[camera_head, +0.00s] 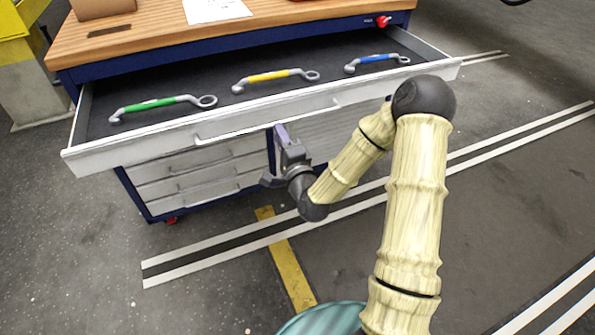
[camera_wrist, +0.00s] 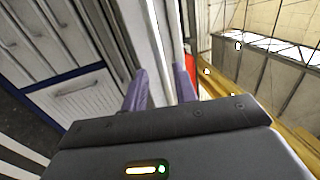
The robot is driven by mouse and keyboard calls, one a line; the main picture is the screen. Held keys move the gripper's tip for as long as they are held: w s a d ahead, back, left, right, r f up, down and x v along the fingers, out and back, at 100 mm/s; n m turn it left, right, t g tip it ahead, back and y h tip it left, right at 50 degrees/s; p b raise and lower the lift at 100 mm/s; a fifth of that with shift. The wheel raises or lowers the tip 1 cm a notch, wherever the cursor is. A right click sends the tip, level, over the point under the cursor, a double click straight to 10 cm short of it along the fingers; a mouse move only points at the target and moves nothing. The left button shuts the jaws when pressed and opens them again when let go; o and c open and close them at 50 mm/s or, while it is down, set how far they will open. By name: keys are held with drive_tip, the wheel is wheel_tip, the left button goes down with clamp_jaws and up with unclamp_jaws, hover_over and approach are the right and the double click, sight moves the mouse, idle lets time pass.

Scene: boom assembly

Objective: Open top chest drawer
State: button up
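The top chest drawer (camera_head: 230,131) is pulled far out of the blue chest (camera_head: 68,80), its dark inside showing. A green-handled wrench (camera_head: 160,103), a yellow-handled wrench (camera_head: 270,76) and a blue-handled wrench (camera_head: 375,59) lie in it. My gripper (camera_head: 281,134) is at the drawer's front, just under its lower edge near the middle. In the wrist view its two purple fingers (camera_wrist: 161,85) stand apart, with the pale drawer front running up between and beyond them. I cannot tell whether they touch it.
Closed lower drawers (camera_head: 200,170) sit below. The wooden worktop (camera_head: 230,22) carries a cardboard box (camera_head: 100,6) and white paper (camera_head: 215,9). A yellow-grey stand (camera_head: 30,70) is at left. Floor with white stripes and a yellow line (camera_head: 290,270) lies open in front.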

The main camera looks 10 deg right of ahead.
drive_tip(key=p+v, duration=1.1)
drive_tip(key=v, duration=0.1)
drive_tip(key=shift+s, duration=0.35)
drive_tip(key=shift+f, duration=0.15)
idle(0.5)
